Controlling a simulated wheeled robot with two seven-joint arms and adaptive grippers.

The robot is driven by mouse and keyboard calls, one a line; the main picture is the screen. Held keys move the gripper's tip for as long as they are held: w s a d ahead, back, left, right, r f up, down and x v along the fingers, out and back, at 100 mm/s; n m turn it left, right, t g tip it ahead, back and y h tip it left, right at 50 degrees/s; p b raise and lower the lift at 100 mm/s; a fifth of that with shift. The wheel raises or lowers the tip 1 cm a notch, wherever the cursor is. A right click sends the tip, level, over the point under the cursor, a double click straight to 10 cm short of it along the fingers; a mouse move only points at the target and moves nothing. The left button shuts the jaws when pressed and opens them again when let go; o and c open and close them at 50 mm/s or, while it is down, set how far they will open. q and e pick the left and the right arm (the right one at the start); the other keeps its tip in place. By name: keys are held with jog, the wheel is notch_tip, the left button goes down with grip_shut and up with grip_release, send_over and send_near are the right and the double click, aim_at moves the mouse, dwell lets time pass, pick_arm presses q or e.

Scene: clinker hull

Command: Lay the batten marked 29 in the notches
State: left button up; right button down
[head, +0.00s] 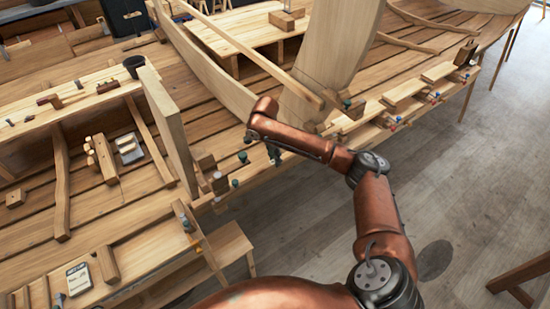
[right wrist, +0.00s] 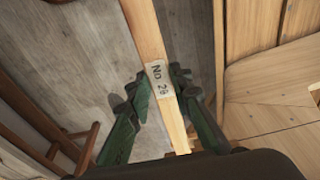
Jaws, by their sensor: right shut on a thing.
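The batten marked 29 (right wrist: 150,45) is a long pale wooden strip with a "No 29" label, seen in the right wrist view. My right gripper (right wrist: 160,80) has its green fingers on both sides of it, at the label, and is shut on it. The batten runs up out of the picture, over grey floor. In the head view my right gripper (head: 275,156) is small and partly hidden under my copper forearm, by the hull's near edge. I cannot make out the held batten there, nor tell which cuts are the notches. My left gripper is not in view.
A long thin strip (head: 250,55) slants across the hull past a broad curved plank (head: 335,45). An upright board (head: 168,125) stands left of my forearm. Blocks and pegs line the near edge. A label card (head: 78,279) lies lower left. Open grey floor (head: 470,180) is at right.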

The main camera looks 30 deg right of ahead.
aim_at(271, 163)
jog(key=shift+f, duration=0.15)
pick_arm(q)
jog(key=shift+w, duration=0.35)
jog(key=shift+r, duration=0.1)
pick_arm(e)
jog(key=c, duration=1.7)
grip_release()
jog(key=shift+c, duration=0.2)
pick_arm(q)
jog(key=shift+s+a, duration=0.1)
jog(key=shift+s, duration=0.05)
pick_arm(e)
jog(key=shift+a+r, duration=0.1)
jog(key=shift+r, duration=0.15)
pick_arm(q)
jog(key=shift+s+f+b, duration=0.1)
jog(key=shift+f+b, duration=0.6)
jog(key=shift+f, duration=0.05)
pick_arm(e)
notch_tip(271, 163, up, 12)
jog(key=a, duration=0.1)
jog(key=shift+a+f, duration=0.25)
jog(key=shift+a, duration=0.05)
jog(key=shift+s, duration=0.1)
